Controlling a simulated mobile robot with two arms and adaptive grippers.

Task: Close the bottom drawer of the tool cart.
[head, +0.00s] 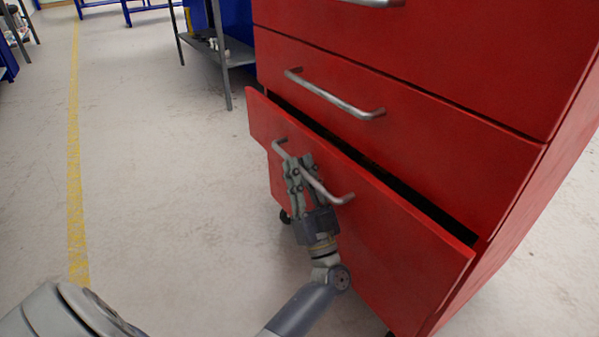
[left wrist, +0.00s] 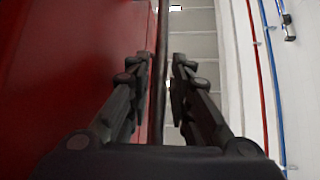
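The red tool cart (head: 440,60) fills the right of the head view. Its bottom drawer (head: 395,245) stands partly pulled out, with a dark gap along its top edge. My left gripper (head: 299,163) is at the drawer's grey bar handle (head: 328,193), in front of the drawer face. In the left wrist view the handle bar (left wrist: 161,70) runs between the two fingers of my left gripper (left wrist: 161,75). The fingers are apart, with narrow gaps beside the bar. The drawer's red face (left wrist: 70,70) is to the left there. My right gripper is not in view.
The drawer above (head: 400,130) looks closed and has its own bar handle (head: 335,96). A grey-legged shelf table (head: 215,50) stands behind the cart. The concrete floor left of the cart is clear, with a yellow line (head: 75,170) along it.

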